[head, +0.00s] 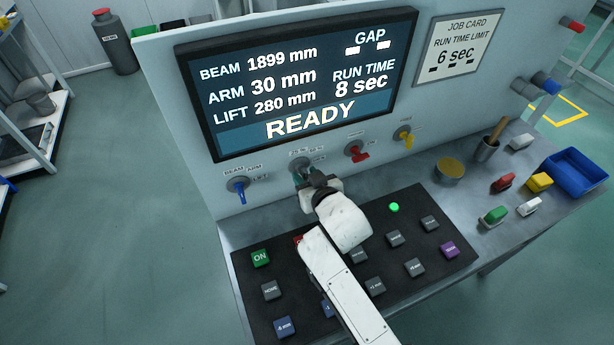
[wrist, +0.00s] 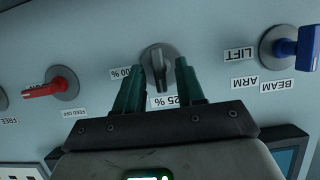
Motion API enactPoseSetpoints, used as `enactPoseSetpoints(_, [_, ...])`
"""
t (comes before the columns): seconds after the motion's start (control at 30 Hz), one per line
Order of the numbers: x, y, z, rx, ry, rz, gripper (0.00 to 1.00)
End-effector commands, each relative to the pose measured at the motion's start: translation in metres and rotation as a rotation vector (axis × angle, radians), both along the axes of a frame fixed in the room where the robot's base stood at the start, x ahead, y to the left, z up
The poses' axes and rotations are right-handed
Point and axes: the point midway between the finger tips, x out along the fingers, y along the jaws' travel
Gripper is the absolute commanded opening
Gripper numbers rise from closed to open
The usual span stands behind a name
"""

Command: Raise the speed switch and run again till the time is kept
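The speed switch is a dark grey rotary knob (wrist: 158,62) on the upright panel, with % labels around it. In the wrist view its handle points down the picture, close to the 25 % label. My gripper (wrist: 159,68) is open, with one green finger on each side of the knob; I cannot tell whether they touch it. In the head view my gripper (head: 303,176) is at the panel and hides most of the knob. The screen (head: 300,75) reads READY and RUN TIME 8 sec. The job card (head: 459,48) reads RUN TIME LIMIT 6 sec.
A blue BEAM/ARM/LIFT knob (head: 238,186) is left of the speed switch; a red knob (head: 357,152) and a yellow knob (head: 404,134) are to its right. The button console (head: 330,275) lies below, with a green ON button (head: 260,258) and lit green lamp (head: 394,207).

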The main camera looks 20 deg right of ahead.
Motion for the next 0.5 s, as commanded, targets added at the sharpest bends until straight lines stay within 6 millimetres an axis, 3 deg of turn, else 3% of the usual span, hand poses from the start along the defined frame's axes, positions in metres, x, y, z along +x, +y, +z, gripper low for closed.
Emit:
enactPoseSetpoints(0.23, [0.0005,0.0,-0.0001,0.0,0.0,0.0,0.38])
enactPoseSetpoints(0.5, [0.0003,0.0,0.0,0.0,0.0,0.0,0.13])
